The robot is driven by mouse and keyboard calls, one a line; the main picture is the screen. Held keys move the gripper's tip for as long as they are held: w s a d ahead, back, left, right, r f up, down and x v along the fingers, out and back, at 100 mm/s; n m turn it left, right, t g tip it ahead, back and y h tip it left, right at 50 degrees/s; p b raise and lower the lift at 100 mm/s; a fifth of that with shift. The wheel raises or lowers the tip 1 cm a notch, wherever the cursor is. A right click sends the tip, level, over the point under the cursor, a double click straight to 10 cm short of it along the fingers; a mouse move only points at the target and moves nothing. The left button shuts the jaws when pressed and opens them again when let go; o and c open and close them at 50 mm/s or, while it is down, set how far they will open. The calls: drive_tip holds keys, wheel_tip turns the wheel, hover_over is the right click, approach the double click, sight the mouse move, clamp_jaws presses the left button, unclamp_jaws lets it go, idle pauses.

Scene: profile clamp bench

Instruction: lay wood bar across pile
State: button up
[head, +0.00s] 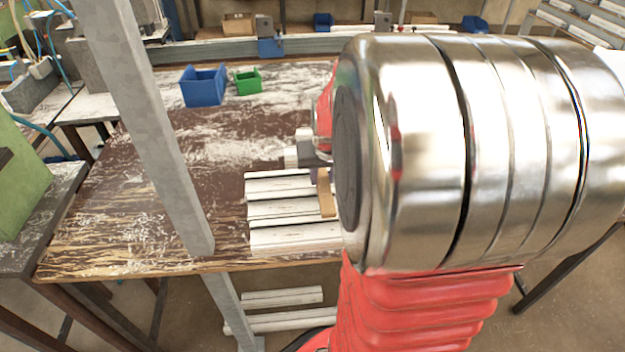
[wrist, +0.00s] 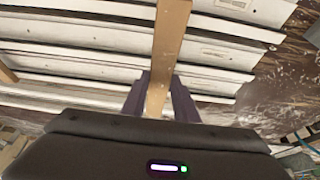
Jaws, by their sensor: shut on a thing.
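In the wrist view the wood bar (wrist: 170,35) is a narrow light-brown stick between the two dark fingers of my gripper (wrist: 161,85), which is shut on it. The bar runs away from the fingers, crosswise over the pile of pale profiles (wrist: 190,50). In the head view the wood bar (head: 326,194) shows over the pile (head: 285,210), near the table's front edge. My arm hides the right part of the pile and much of my gripper there. I cannot tell whether the bar touches the profiles.
Another wooden piece (wrist: 6,73) shows at the left edge of the wrist view. A blue bin (head: 203,86) and a green bin (head: 248,81) stand at the back of the table. A grey post (head: 150,120) rises in front. The worn tabletop (head: 130,210) left of the pile is clear.

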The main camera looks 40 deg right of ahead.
sight(323, 184)
drive_tip(key=shift+f, duration=1.85)
drive_tip(key=o, duration=1.1)
drive_tip(key=shift+c, duration=0.2)
drive_tip(key=v, duration=1.2)
